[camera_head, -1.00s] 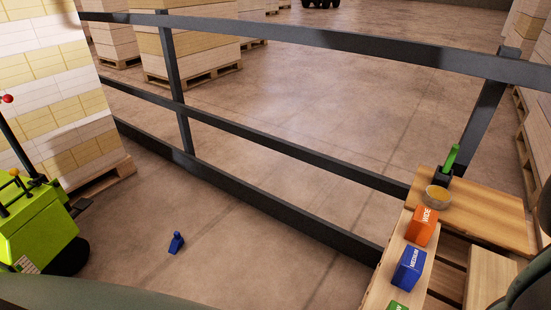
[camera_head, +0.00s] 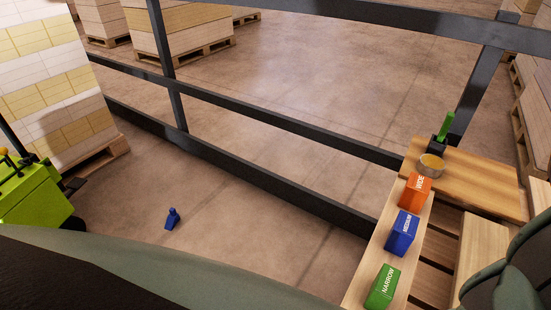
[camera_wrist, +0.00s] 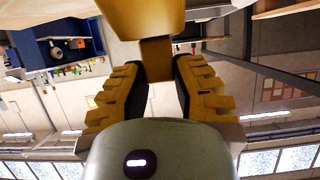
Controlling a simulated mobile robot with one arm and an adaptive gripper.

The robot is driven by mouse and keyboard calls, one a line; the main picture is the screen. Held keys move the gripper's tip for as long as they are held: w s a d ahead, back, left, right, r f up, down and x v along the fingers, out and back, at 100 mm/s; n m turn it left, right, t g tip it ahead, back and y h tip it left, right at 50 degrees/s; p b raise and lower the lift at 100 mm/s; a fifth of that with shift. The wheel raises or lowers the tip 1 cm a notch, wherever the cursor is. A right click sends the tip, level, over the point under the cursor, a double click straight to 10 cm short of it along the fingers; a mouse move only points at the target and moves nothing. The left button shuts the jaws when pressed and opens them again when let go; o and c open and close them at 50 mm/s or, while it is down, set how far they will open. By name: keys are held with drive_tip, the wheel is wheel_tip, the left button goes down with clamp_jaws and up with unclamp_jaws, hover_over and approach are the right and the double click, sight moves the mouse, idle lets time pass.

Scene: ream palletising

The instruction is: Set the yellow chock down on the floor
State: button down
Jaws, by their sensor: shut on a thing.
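In the wrist view, the yellow chock (camera_wrist: 142,17) is at the top of the picture, with a darker, narrow part (camera_wrist: 156,60) reaching down from it between the fingers. My gripper (camera_wrist: 158,70) has ribbed yellow fingers with black inner pads. It is shut on this narrow part and holds the chock. The far end of the chock is cut off by the picture edge. The head view shows neither the chock nor my gripper. The bare floor (camera_head: 235,215) shows there, in front of the dark railing.
A small blue object (camera_head: 172,218) lies on the floor. A lime-green machine (camera_head: 35,200) and a stacked pallet load (camera_head: 60,85) are at left. A dark railing (camera_head: 255,172) crosses the view. Orange (camera_head: 414,190), blue (camera_head: 402,234) and green (camera_head: 382,287) blocks stand on wood at right.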

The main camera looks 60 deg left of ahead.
drive_tip(key=shift+f, duration=0.15)
drive_tip(key=c, duration=0.9)
unclamp_jaws()
drive_tip(key=shift+w, duration=0.1)
drive_tip(key=shift+r, duration=0.2)
drive_tip(key=shift+p+v, duration=0.9)
drive_tip(key=shift+v, duration=5.1)
